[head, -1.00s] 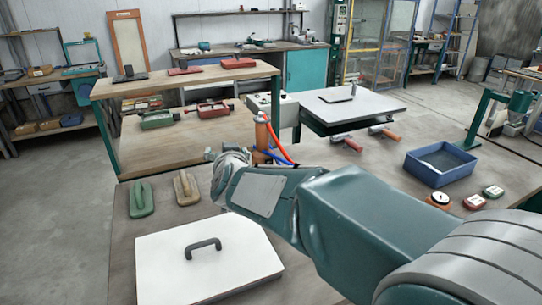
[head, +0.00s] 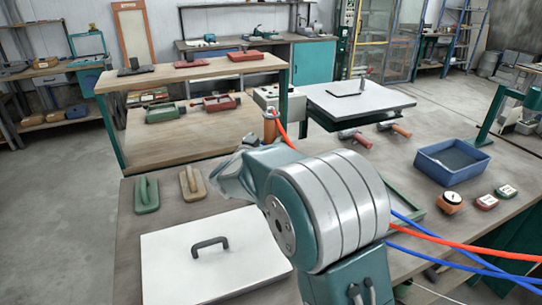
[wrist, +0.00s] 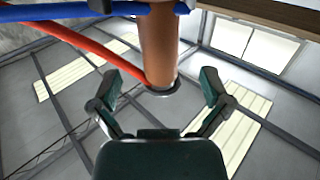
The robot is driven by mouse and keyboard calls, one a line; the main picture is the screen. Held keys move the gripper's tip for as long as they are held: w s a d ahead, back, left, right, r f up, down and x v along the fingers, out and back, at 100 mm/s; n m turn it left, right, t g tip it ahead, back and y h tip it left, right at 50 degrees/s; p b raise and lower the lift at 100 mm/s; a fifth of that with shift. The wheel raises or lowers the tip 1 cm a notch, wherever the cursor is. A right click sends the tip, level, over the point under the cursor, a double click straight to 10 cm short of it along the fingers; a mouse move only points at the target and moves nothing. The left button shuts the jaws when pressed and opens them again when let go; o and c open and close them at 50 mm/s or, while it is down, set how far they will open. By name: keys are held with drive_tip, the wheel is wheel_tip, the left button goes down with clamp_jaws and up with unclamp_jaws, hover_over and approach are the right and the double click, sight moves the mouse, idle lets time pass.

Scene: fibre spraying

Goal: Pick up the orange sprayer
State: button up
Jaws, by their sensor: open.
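The orange sprayer (head: 269,128) shows in the head view as an upright orange cylinder behind my arm, with a red hose at its top. Its lower part is hidden by my arm. In the wrist view the orange-brown cylinder (wrist: 159,45) comes down from the top edge, and its dark-rimmed end lies between the fingertips. My gripper (wrist: 159,88) is open, one finger on either side of the cylinder with gaps visible. In the head view my gripper is mostly hidden behind my arm.
Red (wrist: 90,48) and blue hoses (wrist: 70,11) cross the upper left of the wrist view. On the bench are a white board with a handle (head: 210,265), green (head: 146,195) and tan floats (head: 192,183), rollers (head: 355,138) and a blue tray (head: 452,162).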

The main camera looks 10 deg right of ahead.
sight(268, 132)
drive_tip(key=x, duration=0.5)
drive_tip(key=shift+r, duration=0.1)
clamp_jaws()
drive_tip(key=shift+r, duration=0.1)
